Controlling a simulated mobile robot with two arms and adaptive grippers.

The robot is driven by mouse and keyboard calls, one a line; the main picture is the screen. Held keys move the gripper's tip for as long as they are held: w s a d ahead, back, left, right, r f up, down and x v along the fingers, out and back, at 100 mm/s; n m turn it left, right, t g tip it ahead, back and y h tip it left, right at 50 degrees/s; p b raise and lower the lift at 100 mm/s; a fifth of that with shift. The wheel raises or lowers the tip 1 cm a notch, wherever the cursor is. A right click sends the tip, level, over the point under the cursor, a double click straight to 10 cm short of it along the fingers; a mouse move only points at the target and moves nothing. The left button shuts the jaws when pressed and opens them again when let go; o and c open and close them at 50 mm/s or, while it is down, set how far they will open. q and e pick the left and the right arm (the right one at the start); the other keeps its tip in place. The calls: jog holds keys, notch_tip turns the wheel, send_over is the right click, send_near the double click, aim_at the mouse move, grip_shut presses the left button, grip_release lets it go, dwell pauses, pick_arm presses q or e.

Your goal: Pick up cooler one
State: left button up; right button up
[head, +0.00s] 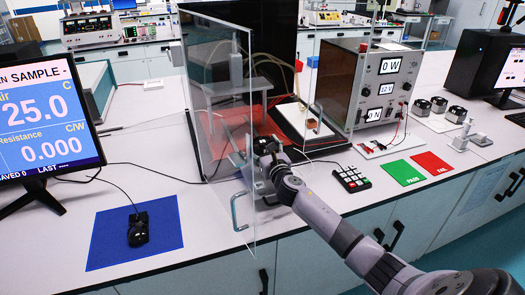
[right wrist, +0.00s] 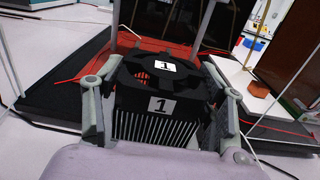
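Cooler one (right wrist: 160,105), a black fan on a finned heatsink with white "1" labels, sits between the fingers of my right gripper (right wrist: 160,72) in the right wrist view. The fingers lie against its two sides, so the gripper looks shut on it. In the head view my right gripper (head: 264,160) is at the front of the tester, beside the clear door; the cooler there is small, dark and mostly hidden. I cannot tell whether its underside touches anything. My left gripper is not in view.
The clear door (head: 252,190) stands open at the left of the arm. A power unit (head: 345,90), keypad (head: 352,179), green pad (head: 403,173) and red pad (head: 431,163) are to the right. Several coolers (head: 438,104) stand at the far right. A blue mat (head: 108,240) holds a mouse.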

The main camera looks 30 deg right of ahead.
jog(key=c, duration=0.9)
jog(key=shift+c, duration=0.4)
jog(key=shift+r, duration=0.15)
